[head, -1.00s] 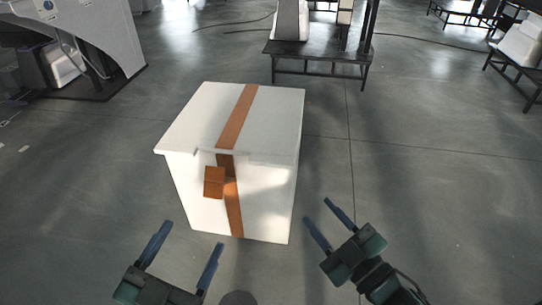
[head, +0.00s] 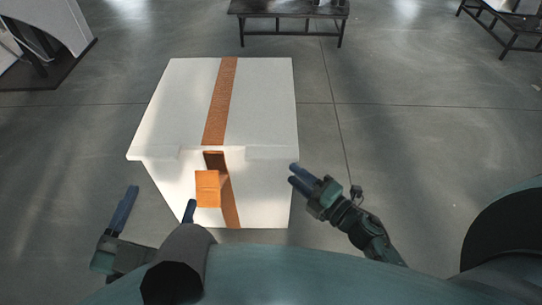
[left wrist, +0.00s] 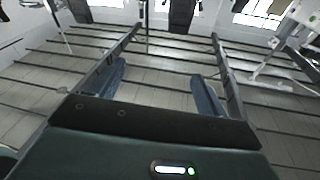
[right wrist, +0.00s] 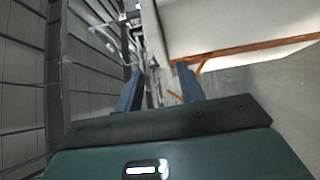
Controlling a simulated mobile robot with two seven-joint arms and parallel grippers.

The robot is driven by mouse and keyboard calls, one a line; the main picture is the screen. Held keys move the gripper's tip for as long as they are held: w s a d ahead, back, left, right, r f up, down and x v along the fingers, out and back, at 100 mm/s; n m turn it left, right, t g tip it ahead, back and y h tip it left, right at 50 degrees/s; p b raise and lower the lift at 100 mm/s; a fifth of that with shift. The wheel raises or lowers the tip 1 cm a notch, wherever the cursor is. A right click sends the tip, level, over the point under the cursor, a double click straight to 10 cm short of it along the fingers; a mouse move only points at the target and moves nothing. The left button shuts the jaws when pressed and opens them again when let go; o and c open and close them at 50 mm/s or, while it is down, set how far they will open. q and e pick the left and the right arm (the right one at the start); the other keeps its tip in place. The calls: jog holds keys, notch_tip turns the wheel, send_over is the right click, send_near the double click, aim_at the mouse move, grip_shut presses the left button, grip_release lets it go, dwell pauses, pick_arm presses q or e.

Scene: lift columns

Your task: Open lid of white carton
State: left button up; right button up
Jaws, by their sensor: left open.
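The white carton (head: 262,105) stands on the floor in the head view with its lid shut. An orange-brown strap (head: 222,95) runs over the lid and down the front, with an orange tab (head: 208,188) hanging at the front. My left gripper (head: 160,205) is open and empty, low in front of the carton's left side; its right fingertip shows just below the tab. My right gripper (head: 295,175) is by the carton's front right corner, just under the lid edge, fingers apart. The carton and strap fill the upper right of the right wrist view (right wrist: 230,25). I cannot tell whether the fingers touch it.
A dark table (head: 290,12) stands behind the carton, and another (head: 500,30) at the far right. A pale structure on a dark base (head: 45,70) is at the upper left. The grey floor around the carton is clear.

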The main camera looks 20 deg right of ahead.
aim_at(276, 160)
jog(key=b+x, duration=0.1)
jog(key=x, duration=0.8)
jog(key=shift+c, duration=0.6)
jog(key=shift+d, duration=0.1)
grip_shut()
